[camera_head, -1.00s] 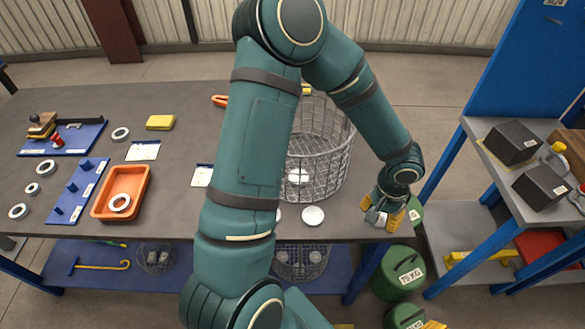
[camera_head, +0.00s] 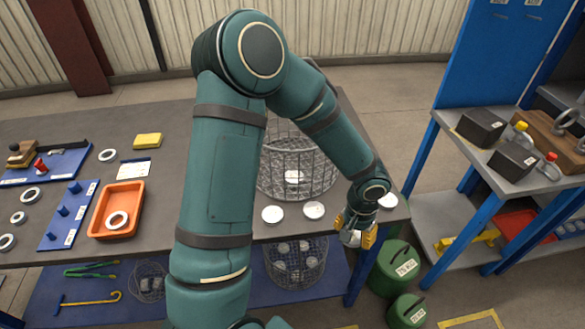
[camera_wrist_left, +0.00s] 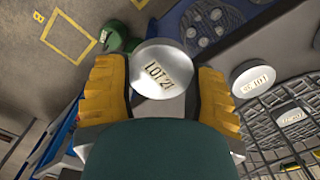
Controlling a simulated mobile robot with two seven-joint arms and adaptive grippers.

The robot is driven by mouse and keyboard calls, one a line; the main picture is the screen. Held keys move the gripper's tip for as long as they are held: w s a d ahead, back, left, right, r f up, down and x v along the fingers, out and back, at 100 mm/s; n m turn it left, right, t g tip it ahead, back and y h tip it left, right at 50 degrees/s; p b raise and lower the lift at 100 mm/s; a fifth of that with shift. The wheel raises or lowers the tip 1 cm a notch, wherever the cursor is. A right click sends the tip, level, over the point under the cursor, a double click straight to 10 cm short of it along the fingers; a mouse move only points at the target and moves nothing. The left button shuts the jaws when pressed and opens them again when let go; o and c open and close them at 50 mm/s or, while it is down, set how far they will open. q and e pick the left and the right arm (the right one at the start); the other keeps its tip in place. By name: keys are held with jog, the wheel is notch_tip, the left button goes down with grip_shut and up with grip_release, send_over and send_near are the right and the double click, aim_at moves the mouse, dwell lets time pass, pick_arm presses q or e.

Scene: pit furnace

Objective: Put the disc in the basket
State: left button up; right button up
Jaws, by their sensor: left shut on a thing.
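My left gripper (camera_head: 357,234) is at the table's front edge, right of the basket. It is shut on a round silvery disc (camera_wrist_left: 160,70) marked "LOT21", which shows between the yellow fingers in the left wrist view. A wire basket (camera_head: 329,178) stands on the table, partly hidden behind my left arm. A pale disc (camera_head: 292,177) shows inside it. More discs lie on the table in front of the basket, one at the left (camera_head: 272,214) and one nearer the gripper (camera_head: 314,210). Another disc (camera_head: 388,201) lies at the right corner. My right gripper is not in view.
A second wire basket (camera_head: 297,265) with several discs is below the tabletop. An orange tray (camera_head: 104,218) with a ring and blue peg board (camera_head: 66,214) are at the left. Green weights (camera_head: 396,268) stand on the floor. A blue-framed shelf (camera_head: 440,115) is at the right.

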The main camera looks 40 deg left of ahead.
pick_arm(q)
jog(key=shift+s+r, duration=0.2)
jog(key=shift+w, duration=0.15)
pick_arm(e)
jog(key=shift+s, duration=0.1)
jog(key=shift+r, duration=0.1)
